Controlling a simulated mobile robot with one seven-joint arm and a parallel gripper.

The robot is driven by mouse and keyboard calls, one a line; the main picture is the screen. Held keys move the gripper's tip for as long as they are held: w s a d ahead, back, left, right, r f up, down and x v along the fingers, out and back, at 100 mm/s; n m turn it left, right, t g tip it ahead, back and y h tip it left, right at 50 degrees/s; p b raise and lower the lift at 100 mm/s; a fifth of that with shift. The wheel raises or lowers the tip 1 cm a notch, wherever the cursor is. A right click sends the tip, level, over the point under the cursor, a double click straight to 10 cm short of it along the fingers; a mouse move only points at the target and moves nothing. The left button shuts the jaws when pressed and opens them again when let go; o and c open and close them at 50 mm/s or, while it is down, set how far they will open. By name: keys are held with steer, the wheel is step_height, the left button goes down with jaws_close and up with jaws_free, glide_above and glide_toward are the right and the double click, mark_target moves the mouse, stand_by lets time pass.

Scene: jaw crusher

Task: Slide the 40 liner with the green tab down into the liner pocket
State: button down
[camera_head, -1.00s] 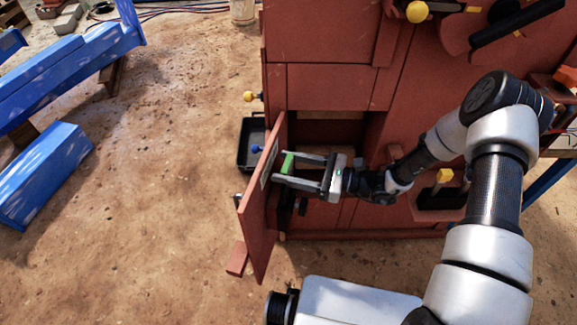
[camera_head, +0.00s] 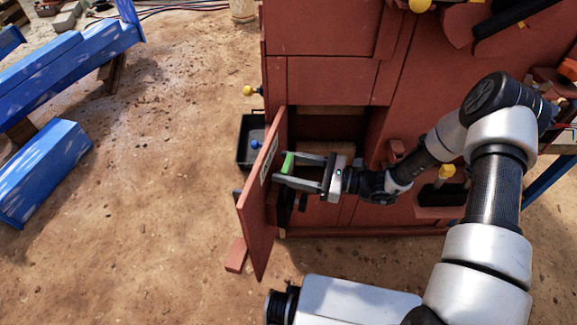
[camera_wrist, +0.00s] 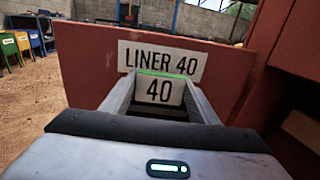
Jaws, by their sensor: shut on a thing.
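The 40 liner shows in the wrist view as a white plate marked 40 (camera_wrist: 159,91) with a green top edge, between my two fingers. In the head view its green tab (camera_head: 288,162) stands up at the fingertips. My gripper (camera_head: 281,168) is shut on the liner, just right of an upright red panel (camera_head: 259,205). In the wrist view, my gripper (camera_wrist: 160,84) faces this panel, and a "LINER 40" sign (camera_wrist: 160,59) is on it just above the liner. The liner's lower part is hidden. I cannot make out the liner pocket.
The red crusher body (camera_head: 330,80) has an opening (camera_head: 325,125) behind my gripper. A black tray (camera_head: 246,150) lies beyond the panel. A red block (camera_head: 236,255) lies on the ground near the panel. Blue beams (camera_head: 70,75) lie at the left, with open dirt between.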

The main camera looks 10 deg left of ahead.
steer(key=shift+f+b, duration=2.7)
steer(key=shift+f, duration=0.8)
steer(key=c, duration=0.6)
jaws_free()
steer(key=d, duration=0.5)
steer(key=d+p, duration=0.1)
steer(key=d, duration=1.1)
steer(key=shift+s+d+f+p, duration=0.1)
steer(key=shift+s+d+p, duration=0.15)
steer(key=shift+p, duration=0.05)
